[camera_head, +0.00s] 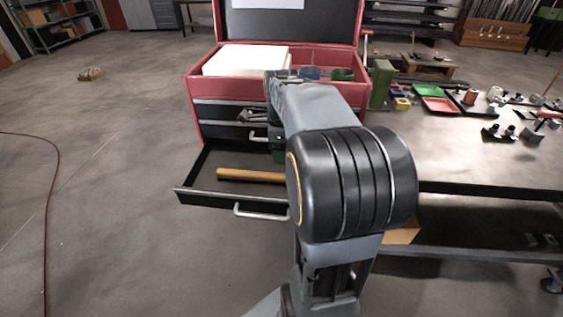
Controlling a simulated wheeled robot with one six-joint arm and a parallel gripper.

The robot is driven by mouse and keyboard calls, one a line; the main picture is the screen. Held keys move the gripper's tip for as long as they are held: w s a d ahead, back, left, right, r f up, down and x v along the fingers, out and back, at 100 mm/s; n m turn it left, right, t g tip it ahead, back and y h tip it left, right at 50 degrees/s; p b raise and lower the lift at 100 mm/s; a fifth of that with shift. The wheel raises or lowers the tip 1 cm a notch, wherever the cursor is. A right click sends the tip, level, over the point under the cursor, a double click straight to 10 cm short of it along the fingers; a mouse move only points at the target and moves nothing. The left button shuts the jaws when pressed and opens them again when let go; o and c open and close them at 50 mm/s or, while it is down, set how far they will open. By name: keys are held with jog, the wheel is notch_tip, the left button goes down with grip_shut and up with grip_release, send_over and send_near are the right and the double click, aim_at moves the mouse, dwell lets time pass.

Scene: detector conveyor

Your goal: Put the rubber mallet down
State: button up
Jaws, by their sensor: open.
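A light wooden handle (248,175), which looks like the rubber mallet's, lies across the open lower drawer (205,192) of the red tool chest (199,121). Its right end runs behind my arm, so the mallet's head is hidden. My gripper (246,117) is above and behind the handle, close to the chest's front. It is small and partly covered by my arm. It is open and apart from the visible handle.
A white block (245,60) and some round items stand in the chest's top tray, under a raised lid. A workbench (465,165) with red and green trays and small parts is at the right. The floor at left is mostly clear, with a red hose (52,170).

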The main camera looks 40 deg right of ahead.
jog(key=s+a+f+n+t, duration=0.2)
jog(key=s+a+n, duration=0.2)
jog(key=a+n, duration=0.4)
jog(key=s+a+f+n+t, duration=0.1)
jog(key=s+a+n, duration=0.3)
jog(key=a+n, duration=0.5)
jog(key=f+n, duration=0.1)
jog(key=n, duration=0.9)
jog(key=shift+f+t, duration=0.2)
jog(key=shift+t, duration=0.2)
